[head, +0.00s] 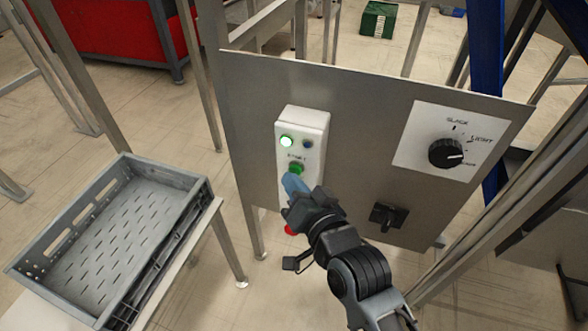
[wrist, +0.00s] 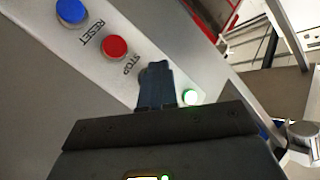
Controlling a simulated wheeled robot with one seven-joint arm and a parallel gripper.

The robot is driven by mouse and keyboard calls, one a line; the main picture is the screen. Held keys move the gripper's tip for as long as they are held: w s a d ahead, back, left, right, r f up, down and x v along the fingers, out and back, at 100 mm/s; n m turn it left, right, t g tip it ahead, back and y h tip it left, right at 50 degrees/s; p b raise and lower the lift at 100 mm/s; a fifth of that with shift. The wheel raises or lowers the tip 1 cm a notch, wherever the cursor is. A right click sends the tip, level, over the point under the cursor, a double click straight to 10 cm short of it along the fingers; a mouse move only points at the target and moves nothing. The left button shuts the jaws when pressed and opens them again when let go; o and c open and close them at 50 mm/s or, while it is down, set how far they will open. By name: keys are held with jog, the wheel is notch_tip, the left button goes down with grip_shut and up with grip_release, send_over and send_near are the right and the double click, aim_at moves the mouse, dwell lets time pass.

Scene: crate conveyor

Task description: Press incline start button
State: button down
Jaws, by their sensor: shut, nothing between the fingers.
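A white control box (head: 313,128) is on the upright grey metal panel. It carries a lit green lamp (head: 286,141), a dark blue lamp (head: 307,143) and a green button (head: 296,168) below them. My gripper (head: 292,183), with bluish fingers, is shut and empty just below and in front of the green button. I cannot tell whether the tips touch it. In the wrist view my fingers (wrist: 157,82) cover the box past the red STOP button (wrist: 115,46), hiding the green button. The blue RESET button (wrist: 70,11) and a lit green light (wrist: 190,97) also show.
A black rotary knob (head: 446,153) on a white plate and a black switch (head: 384,216) are on the panel (head: 360,110) to the right. A grey crate (head: 190,190) rests on a stand at left. Metal posts surround the panel.

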jog(key=shift+s+a+p, duration=0.15)
jog(key=shift+s+p, duration=0.3)
jog(key=shift+s, duration=0.15)
jog(key=shift+s+a+p, duration=0.25)
jog(key=shift+s+p, duration=0.5)
jog(key=shift+s, duration=0.05)
jog(key=shift+s+a+p, duration=0.3)
jog(key=shift+s+p, duration=0.4)
jog(key=shift+s, duration=0.1)
jog(key=shift+s+a+p, duration=0.25)
jog(key=shift+s+p, duration=0.5)
jog(key=shift+s, duration=0.05)
